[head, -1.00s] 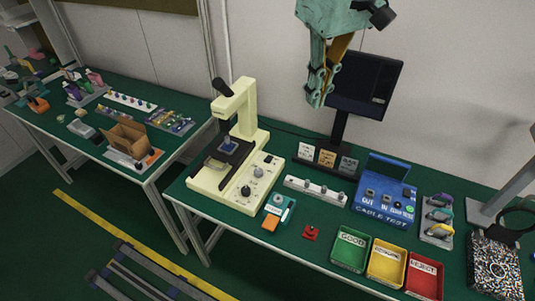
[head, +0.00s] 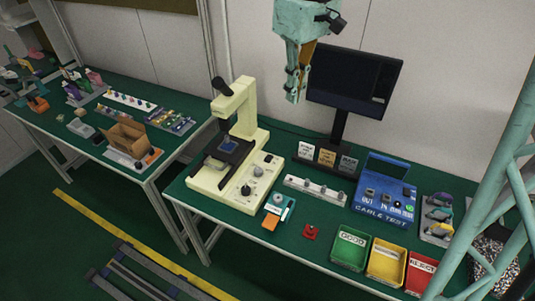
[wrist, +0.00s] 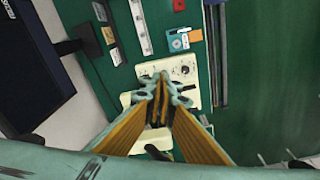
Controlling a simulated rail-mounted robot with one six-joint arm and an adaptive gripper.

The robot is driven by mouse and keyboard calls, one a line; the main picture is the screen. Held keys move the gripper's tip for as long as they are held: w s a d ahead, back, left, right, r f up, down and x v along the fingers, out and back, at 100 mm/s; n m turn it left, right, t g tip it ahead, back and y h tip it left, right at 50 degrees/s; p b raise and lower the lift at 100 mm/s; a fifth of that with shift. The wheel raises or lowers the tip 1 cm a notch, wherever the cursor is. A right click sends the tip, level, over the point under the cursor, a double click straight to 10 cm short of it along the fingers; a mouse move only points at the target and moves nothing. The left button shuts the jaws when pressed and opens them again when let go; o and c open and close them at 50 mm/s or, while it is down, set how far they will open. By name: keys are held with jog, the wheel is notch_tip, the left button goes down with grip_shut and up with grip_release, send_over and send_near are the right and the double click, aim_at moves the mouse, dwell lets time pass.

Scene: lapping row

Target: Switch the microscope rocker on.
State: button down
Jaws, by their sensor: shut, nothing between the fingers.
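The cream microscope (head: 236,110) stands on the green table in the head view, with a dark stage and a front control panel (head: 254,184). The panel has a black knob (head: 246,190) and other small controls; I cannot tell which is the rocker or how it is set. In the wrist view the microscope base (wrist: 180,72) lies partly behind the fingers, with a knob (wrist: 184,69) showing beside them. My gripper (head: 292,98) is shut and empty, pointing down, high above the table and to the right of the microscope's column in the head view. It also shows in the wrist view (wrist: 162,78).
A dark monitor (head: 352,82) stands behind my gripper. A blue cable tester (head: 384,193), a grey strip with knobs (head: 315,190), a teal box (head: 278,204), a red part (head: 311,232) and green, yellow and red bins (head: 350,249) sit to the right and front.

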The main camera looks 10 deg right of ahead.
jog(key=w+a+f+n+g, duration=0.1)
jog(key=w+a+f+n, duration=0.1)
jog(key=w+f, duration=0.85)
jog(key=n+g, duration=0.1)
jog(key=n, duration=0.1)
send_over(267, 159)
jog(key=w+d, duration=0.1)
notch_tip(267, 159, down, 12)
jog(key=shift+w+d, duration=0.15)
jog(key=shift+w, duration=0.1)
jog(key=shift+f, duration=0.1)
jog(key=shift+s+a+f+b, duration=0.25)
jog(key=shift+f+b, duration=0.1)
jog(key=shift+f, duration=1.95)
jog(key=shift+s+a+f+b, duration=0.1)
jog(key=shift+s+f+b, duration=0.2)
jog(key=shift+f, duration=1.95)
jog(key=shift+s+a+f+b, duration=0.2)
jog(key=shift+f+b, duration=0.2)
jog(key=shift+f, duration=1.9)
